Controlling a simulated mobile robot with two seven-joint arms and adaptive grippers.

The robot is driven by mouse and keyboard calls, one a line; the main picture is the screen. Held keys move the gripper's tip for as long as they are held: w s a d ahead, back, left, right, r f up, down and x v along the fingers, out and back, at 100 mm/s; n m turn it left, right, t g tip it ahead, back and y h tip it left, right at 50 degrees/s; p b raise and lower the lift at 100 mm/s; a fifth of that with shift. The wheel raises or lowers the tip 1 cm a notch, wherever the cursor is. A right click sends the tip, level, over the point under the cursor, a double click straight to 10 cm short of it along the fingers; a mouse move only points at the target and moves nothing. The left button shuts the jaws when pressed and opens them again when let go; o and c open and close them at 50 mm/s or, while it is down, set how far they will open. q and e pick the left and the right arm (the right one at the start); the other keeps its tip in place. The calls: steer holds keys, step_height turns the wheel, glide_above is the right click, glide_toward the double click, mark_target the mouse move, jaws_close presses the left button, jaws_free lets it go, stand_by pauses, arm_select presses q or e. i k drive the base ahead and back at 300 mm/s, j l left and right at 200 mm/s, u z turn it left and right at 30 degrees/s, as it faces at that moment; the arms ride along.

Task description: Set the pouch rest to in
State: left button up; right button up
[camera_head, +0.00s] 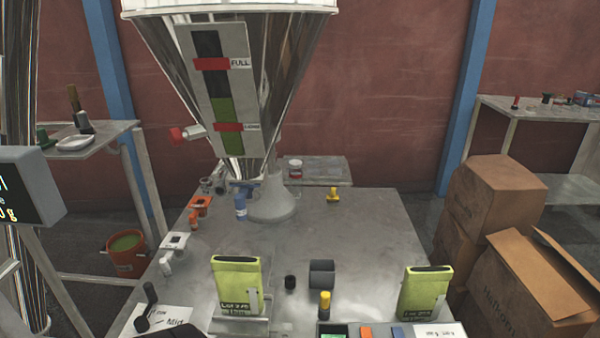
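A yellow-green pouch (237,284) stands upright at the front of the metal table. It appears to stand on a grey metal ledge (256,327), which may be the pouch rest; its lower part is cut off by the picture's bottom edge, and I cannot tell whether it is in or out. A second similar pouch (422,291) stands at the front right. A black lever with a round knob (149,291) stands at the front left beside a white card with handwriting (172,318).
A large metal hopper (262,90) stands at the back of the table (350,225). A display box (30,187) is at left. Cardboard boxes (495,195) are at right.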

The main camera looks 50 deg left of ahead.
mark_target(260, 325)
steer(key=u, duration=2.25)
steer(key=j, duration=0.1)
